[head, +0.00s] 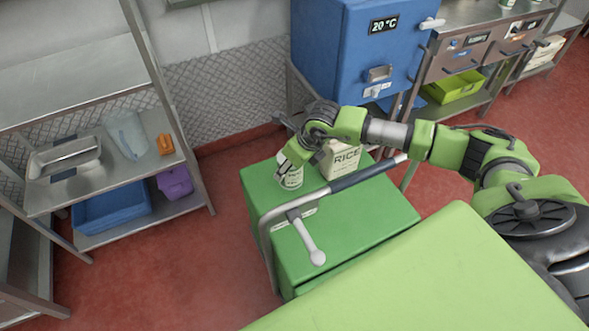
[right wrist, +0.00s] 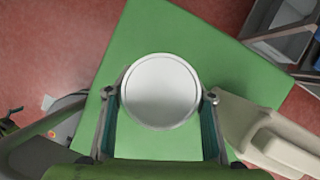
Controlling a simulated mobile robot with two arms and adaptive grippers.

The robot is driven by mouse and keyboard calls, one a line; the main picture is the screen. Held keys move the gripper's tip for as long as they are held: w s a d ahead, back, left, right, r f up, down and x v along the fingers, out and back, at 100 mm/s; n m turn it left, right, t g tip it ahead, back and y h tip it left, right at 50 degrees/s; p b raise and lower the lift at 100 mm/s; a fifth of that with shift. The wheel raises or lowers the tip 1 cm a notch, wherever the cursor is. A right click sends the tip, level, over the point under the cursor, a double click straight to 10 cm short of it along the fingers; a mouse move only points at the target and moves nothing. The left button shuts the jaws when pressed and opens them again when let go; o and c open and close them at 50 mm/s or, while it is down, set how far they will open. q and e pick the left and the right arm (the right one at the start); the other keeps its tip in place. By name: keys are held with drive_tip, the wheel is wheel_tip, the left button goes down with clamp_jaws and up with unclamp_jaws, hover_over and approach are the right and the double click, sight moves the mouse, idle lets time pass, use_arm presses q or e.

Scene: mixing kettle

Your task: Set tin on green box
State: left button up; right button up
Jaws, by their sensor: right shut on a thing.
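The tin (head: 291,180) is a small pale can with a label, upright at the far left part of the green box's top. Its round silver lid (right wrist: 160,90) fills the middle of the right wrist view. My right gripper (head: 288,166) is shut around the tin's sides, one finger on each side. The green box (head: 365,215) has a flat top, which shows around the tin in the right wrist view (right wrist: 165,35). The tin's underside is hidden, so I cannot tell whether it touches the top. My left gripper is not in view.
A grey handle bar (head: 360,177) crosses above the box. A metal shelf (head: 100,165) with bins stands left, a blue cabinet (head: 345,45) behind. The box top's front is mostly clear.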

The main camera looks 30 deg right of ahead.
sight(291, 176)
drive_tip(key=shift+w+f, duration=0.1)
drive_tip(key=shift+f, duration=0.5)
wheel_tip(291, 176, down, 2)
drive_tip(key=shift+f+p, duration=0.15)
drive_tip(key=shift+p, duration=0.15)
drive_tip(key=shift+f, duration=0.4)
drive_tip(key=o, duration=1.3)
drive_tip(key=shift+d+f, duration=0.1)
drive_tip(key=shift+o, duration=1.1)
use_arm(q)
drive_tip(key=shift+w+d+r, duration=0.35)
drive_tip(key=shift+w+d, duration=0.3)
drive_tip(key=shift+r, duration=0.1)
